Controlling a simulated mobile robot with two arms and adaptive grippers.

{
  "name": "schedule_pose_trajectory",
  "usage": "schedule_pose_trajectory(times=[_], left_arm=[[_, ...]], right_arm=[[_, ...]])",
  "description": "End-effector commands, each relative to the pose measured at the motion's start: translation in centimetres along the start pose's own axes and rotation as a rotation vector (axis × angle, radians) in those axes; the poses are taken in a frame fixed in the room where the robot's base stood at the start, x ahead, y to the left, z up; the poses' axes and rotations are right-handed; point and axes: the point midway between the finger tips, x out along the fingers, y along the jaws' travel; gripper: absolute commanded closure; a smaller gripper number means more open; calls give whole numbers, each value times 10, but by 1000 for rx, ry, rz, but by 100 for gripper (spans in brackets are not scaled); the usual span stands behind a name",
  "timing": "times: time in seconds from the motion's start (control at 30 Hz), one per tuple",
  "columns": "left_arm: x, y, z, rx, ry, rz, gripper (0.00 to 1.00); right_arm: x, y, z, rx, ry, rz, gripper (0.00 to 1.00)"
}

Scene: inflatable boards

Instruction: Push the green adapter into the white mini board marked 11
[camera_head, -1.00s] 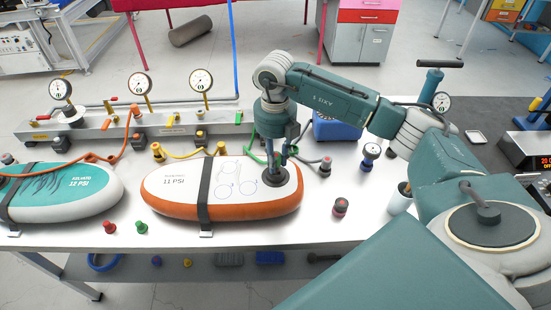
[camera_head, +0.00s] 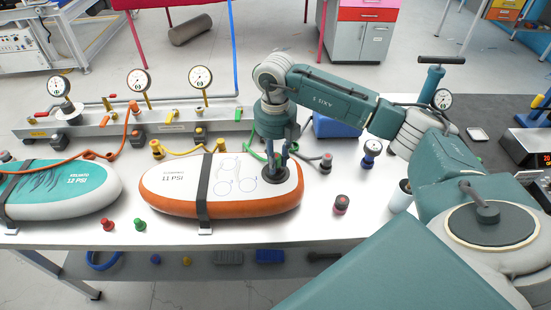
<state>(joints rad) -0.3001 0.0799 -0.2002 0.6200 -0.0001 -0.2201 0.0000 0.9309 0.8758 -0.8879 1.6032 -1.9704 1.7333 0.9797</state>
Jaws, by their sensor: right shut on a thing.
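The white mini board marked 11 PSI (camera_head: 190,186), with an orange side, lies flat on the white table under a dark strap. Its round dark valve (camera_head: 275,180) is at the board's right end. My right gripper (camera_head: 276,170) points down at the valve and is shut on the green adapter. The adapter is mostly hidden by the fingers; a green hose (camera_head: 256,153) runs up beside them. I cannot tell how deep the adapter sits in the valve. My left gripper is not in view.
A grey manifold with gauges (camera_head: 138,80) stands behind. Red (camera_head: 108,224) and green (camera_head: 139,224) plugs stand at the front edge.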

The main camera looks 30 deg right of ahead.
Motion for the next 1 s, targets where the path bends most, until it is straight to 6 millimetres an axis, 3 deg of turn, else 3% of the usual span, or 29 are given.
schedule_pose_trajectory(times=[0.37, 0.4, 0.5, 0.83, 1.0], left_arm=[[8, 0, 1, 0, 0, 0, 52], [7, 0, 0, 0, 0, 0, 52], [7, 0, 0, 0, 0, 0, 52], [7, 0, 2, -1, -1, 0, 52], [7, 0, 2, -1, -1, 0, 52]], right_arm=[[10, 0, 0, 0, 0, 0, 100], [10, 0, 0, 0, 0, 0, 71], [9, 0, 0, 0, 0, 0, 53], [7, 0, 0, 0, 0, 0, 53], [-15, 0, 1, 0, -4, 2, 53]])
